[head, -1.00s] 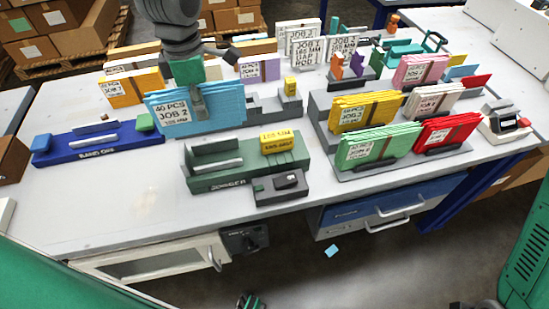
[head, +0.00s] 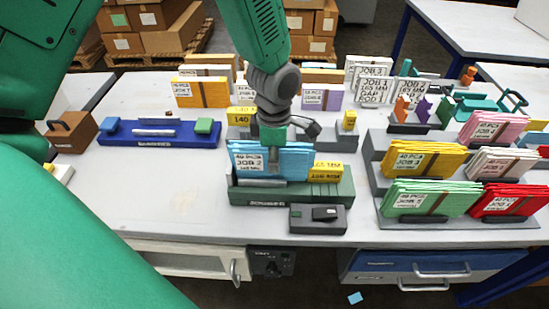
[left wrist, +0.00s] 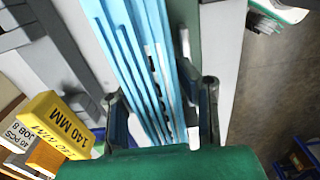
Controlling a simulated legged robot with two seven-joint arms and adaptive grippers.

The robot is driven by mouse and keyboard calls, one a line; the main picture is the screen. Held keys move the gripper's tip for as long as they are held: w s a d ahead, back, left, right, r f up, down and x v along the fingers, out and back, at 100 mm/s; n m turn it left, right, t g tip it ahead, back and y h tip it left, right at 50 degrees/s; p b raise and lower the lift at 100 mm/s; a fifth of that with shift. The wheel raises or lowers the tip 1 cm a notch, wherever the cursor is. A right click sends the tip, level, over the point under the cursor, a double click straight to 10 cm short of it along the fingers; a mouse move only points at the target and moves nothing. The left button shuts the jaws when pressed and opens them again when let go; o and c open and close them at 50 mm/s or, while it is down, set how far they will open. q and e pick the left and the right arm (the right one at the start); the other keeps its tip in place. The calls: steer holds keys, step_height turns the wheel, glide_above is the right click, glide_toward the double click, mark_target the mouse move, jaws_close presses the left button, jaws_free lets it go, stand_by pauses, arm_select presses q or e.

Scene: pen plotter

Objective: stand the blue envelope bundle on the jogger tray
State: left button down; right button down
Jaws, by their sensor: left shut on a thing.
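The blue envelope bundle (head: 285,163), labelled 40 PCS JOB 2, is upright at the green jogger tray (head: 290,195). Its lower edge is behind the tray's front wall, so I cannot tell whether it touches the tray floor. My left gripper (head: 273,148) is shut on the bundle from above. In the left wrist view the bundle (left wrist: 135,65) runs between the two fingers of this gripper (left wrist: 163,108). My right gripper is not in view.
A yellow gauge block (head: 326,172) is at the tray's right end. A dark grey device (head: 318,218) stands in front. The blue banding station (head: 160,134) is left. A stepped rack (head: 462,227) of coloured bundles is right. The table's front left is clear.

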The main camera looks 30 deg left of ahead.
arm_select(q)
steer(key=shift+d, duration=0.25)
steer(key=c, duration=1.2)
jaws_free()
steer(key=shift+d+r, duration=0.1)
steer(key=shift+d, duration=0.05)
steer(key=shift+a, duration=0.4)
steer(key=shift+a+r, duration=0.1)
steer(key=shift+r, duration=0.1)
steer(key=r, duration=0.7)
steer(key=r+p, duration=0.1)
steer(key=r, duration=0.2)
steer(key=shift+d+r, duration=0.35)
steer(key=shift+r, duration=0.3)
steer(key=shift+a+r, duration=0.15)
steer(key=shift+a, duration=0.15)
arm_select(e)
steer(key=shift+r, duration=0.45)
